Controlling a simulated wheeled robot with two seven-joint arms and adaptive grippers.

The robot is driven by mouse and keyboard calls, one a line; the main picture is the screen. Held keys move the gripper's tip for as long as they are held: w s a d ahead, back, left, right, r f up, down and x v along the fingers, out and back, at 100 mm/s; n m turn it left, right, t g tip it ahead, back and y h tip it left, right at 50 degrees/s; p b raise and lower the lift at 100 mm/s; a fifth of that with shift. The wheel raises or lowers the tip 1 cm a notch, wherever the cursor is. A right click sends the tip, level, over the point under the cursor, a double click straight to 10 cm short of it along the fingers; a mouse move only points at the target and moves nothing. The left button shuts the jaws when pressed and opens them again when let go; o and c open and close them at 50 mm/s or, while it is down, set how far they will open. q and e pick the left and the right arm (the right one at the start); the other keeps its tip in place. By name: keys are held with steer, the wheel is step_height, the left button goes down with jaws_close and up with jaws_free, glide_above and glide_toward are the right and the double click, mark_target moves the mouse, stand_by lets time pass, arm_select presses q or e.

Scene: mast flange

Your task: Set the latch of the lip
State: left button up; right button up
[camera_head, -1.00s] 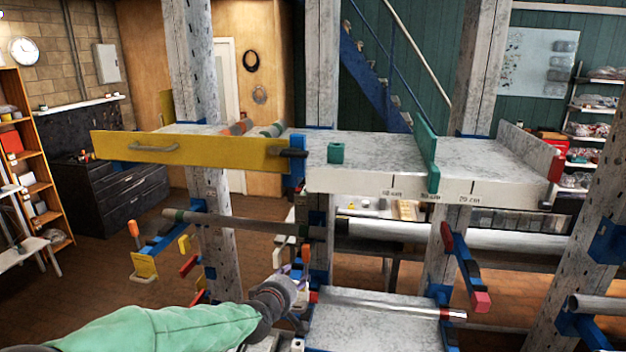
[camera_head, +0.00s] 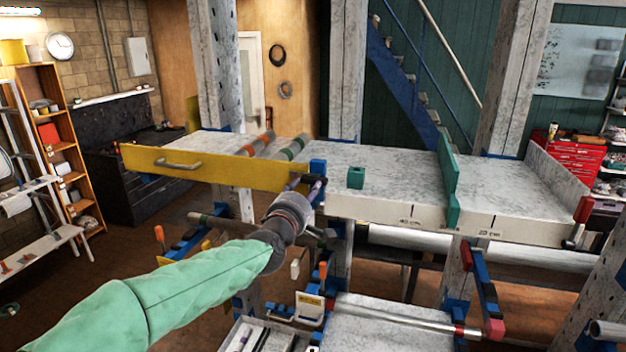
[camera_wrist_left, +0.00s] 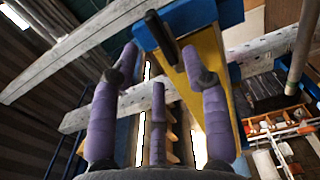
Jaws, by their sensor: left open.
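The lip (camera_head: 215,168) is a yellow board with a grey handle along the front left of the shelf. Its right end meets a blue bracket (camera_head: 318,168). The latch (camera_head: 307,178) is a short black bar at that end, partly hidden by my gripper in the head view. My left gripper (camera_head: 309,187) has purple fingers and is just below and in front of the latch. In the left wrist view the gripper (camera_wrist_left: 160,62) is open, with the black latch (camera_wrist_left: 158,30) between the two upper fingertips. I cannot tell whether they touch it. My right gripper is not in view.
A small green block (camera_head: 356,177) and a green divider (camera_head: 448,185) stand on the shelf to the right. Pipes with coloured bands lie behind the lip. A lower shelf (camera_head: 385,328) with a metal rod is below. Pale upright posts frame the shelf.

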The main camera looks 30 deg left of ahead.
mark_target(312, 182)
arm_select(q)
steer(key=shift+p+x, duration=0.7)
steer(key=shift+x, duration=2.3)
steer(key=shift+s, duration=0.1)
jaws_close()
